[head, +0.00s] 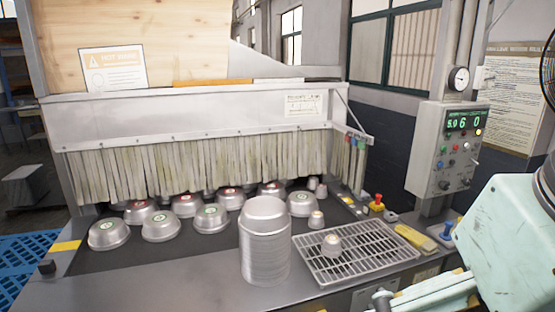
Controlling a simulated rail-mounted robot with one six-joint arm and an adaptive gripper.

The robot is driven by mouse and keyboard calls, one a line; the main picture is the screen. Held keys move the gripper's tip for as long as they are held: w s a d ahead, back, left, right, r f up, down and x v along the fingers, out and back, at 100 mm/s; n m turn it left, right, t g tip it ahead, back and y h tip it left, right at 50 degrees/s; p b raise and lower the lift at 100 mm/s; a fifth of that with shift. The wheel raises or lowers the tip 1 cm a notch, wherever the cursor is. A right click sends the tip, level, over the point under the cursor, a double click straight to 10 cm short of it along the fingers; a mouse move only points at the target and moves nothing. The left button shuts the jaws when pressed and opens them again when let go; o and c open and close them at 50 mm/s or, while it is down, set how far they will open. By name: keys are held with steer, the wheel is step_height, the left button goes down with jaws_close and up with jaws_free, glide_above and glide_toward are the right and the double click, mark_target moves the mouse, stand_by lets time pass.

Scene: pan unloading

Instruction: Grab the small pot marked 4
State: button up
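Two small metal pots show at the front right of the machine. One small pot (332,246) sits on the metal grate, and another small pot (316,219) stands just behind it at the grate's back left edge. Both have a pale top; any number on them is too small to read. More small pots (321,190) stand farther back by the right end of the strip curtain. I cannot tell which pot is marked 4.
A tall stack of metal pans (264,245) stands left of the grate (384,252). Several upturned pans with red or green labels, such as the front left pan (109,234), lie before and under the strip curtain (190,165). A control box (447,150) stands at right. The grate's right part is clear.

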steer(key=shift+c, duration=0.4)
steer(key=c, duration=1.5)
steer(key=shift+c, duration=0.2)
